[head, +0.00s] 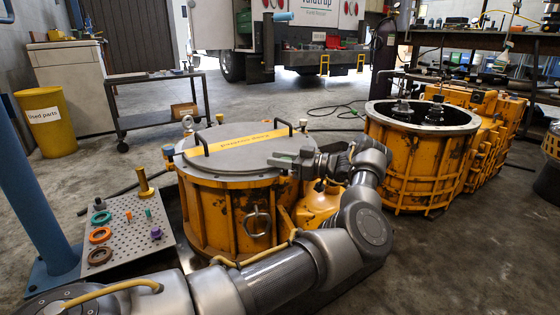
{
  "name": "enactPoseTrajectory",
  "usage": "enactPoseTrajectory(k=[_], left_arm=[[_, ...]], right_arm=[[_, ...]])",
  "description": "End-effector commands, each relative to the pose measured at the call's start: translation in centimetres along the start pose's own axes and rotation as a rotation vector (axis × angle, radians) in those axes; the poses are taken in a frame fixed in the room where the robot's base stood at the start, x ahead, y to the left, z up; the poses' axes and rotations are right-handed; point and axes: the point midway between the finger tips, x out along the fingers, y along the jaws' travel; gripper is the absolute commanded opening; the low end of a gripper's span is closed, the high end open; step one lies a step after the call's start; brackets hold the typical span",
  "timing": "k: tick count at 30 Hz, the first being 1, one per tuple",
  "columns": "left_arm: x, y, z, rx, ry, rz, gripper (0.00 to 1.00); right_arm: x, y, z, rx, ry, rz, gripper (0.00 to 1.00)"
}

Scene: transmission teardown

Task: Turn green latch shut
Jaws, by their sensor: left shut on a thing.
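The round grey lid (235,150) with a yellow stripe lies on the yellow transmission housing (225,215) in the middle of the head view. My left gripper (280,160) reaches over the lid's right edge, its fingers pointing left. It is shut on a part at that edge, seemingly the green latch. The fingers and wrist hide that part, so I see no green there and cannot tell how the latch is turned. My right gripper is not in view.
A perforated plate (130,245) with coloured rings and small parts lies left of the housing. An open yellow housing (420,160) stands to the right. A cart (155,118) and a yellow bin (50,125) stand behind left. The floor behind the lid is mostly clear.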

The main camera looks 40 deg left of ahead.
Motion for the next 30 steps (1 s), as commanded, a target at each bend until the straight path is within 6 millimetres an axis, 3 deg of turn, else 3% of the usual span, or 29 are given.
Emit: enactPoseTrajectory(k=[6,19,30], left_arm=[[0.1,0.0,-0.1,-0.003,0.001,-0.001,0.52],[-0.6,0.0,-0.1,0.0,-0.003,-0.003,0.52],[-4.8,0.1,-0.1,0.0,-0.004,0.003,0.52]], right_arm=[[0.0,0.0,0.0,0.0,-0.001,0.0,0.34],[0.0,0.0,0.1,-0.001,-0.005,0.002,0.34],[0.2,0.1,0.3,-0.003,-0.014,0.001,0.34]])
